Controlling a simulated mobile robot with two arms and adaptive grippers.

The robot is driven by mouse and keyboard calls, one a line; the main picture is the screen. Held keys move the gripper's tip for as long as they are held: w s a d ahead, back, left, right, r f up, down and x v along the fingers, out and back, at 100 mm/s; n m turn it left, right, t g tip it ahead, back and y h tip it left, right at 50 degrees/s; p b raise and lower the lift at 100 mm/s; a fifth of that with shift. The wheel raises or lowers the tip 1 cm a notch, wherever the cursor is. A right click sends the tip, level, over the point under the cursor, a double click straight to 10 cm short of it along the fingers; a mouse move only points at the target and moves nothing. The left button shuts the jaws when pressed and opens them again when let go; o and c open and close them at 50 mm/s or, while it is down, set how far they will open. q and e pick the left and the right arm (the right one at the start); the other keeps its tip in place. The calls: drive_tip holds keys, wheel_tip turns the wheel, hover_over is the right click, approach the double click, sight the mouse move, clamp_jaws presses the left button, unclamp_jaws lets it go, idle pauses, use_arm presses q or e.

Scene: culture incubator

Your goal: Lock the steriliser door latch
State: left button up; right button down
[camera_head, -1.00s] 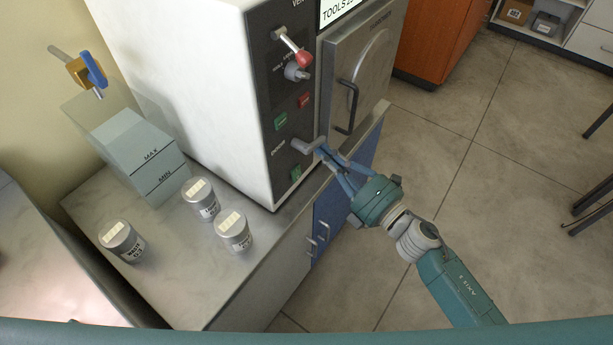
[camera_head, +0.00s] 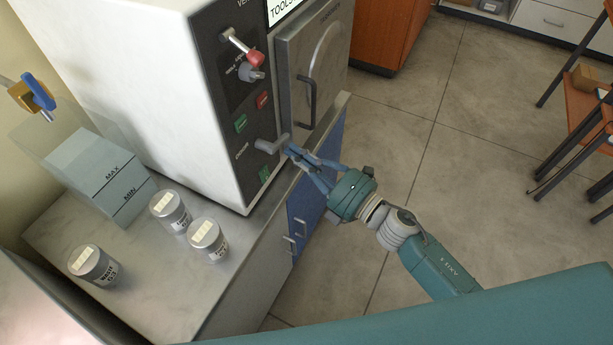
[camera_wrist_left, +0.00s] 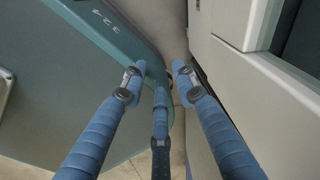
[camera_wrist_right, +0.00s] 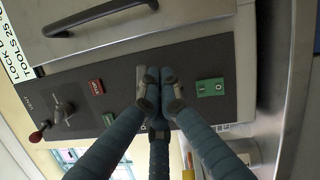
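The grey door latch lever (camera_head: 270,145) sticks out of the dark control panel beside the "DOOR" label. The steriliser door (camera_head: 318,62) looks closed. My right gripper (camera_head: 289,150) is at the lever's outer end, its fingers drawn together. My left gripper (camera_wrist_left: 159,78) is open and empty, close to a pale cabinet-like surface and my own teal body.
A lever with a red knob (camera_head: 243,48) is higher on the panel. Red (camera_head: 263,100) and green (camera_head: 240,123) buttons sit near the latch. Several grey jars (camera_head: 207,240) and a clear water tank (camera_head: 125,195) stand on the counter (camera_head: 160,300). Open floor lies to the right.

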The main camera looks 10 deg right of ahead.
drive_tip(key=v, duration=1)
drive_tip(key=shift+s+d, duration=0.25)
